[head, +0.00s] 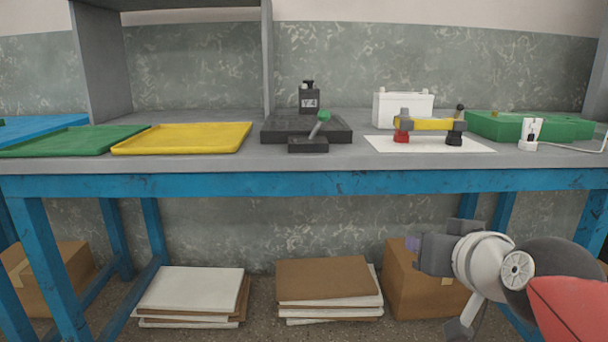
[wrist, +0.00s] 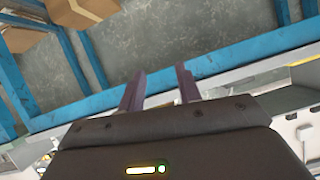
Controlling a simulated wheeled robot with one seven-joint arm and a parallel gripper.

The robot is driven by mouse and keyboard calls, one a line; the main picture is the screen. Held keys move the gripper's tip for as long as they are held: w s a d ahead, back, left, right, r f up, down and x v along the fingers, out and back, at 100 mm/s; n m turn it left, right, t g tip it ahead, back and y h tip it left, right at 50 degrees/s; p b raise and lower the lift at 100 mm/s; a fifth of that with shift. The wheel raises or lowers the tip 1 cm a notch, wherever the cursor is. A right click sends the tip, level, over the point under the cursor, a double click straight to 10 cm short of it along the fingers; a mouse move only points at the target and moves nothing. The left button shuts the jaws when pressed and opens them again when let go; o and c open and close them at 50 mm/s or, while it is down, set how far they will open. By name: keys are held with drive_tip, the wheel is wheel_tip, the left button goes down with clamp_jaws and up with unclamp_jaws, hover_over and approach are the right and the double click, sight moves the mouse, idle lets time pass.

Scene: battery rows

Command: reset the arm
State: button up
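My gripper (head: 412,243) is at the lower right of the head view, in front of the bench and below the level of its top. In the wrist view my gripper (wrist: 160,76) shows two purple fingers standing apart with nothing between them. It touches nothing that I can see. The blue frame of the bench (head: 300,183) runs behind it. The arm reaches in from the right edge of the head view.
On the bench top are a green tray (head: 70,141), a yellow tray (head: 185,138), a black tester (head: 290,128), a white battery (head: 388,109), a yellow-handled tool (head: 425,124) and a green case (head: 500,126). Cardboard boxes (head: 405,285) and stacked sheets (head: 325,280) lie below.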

drive_tip(key=s+a+f+g+h, duration=0.1)
drive_tip(key=s+a+f+g, duration=0.1)
drive_tip(key=s+f+g, duration=0.35)
drive_tip(key=s+a+f+g, duration=0.2)
drive_tip(key=s+f, duration=0.4)
drive_tip(key=f, duration=0.5)
wheel_tip(320, 180, up, 12)
drive_tip(key=p, duration=1.2)
drive_tip(key=shift+s+d+r+n+p, duration=0.15)
drive_tip(key=shift+s+d+n+p, duration=0.15)
drive_tip(key=shift+s+n, duration=0.1)
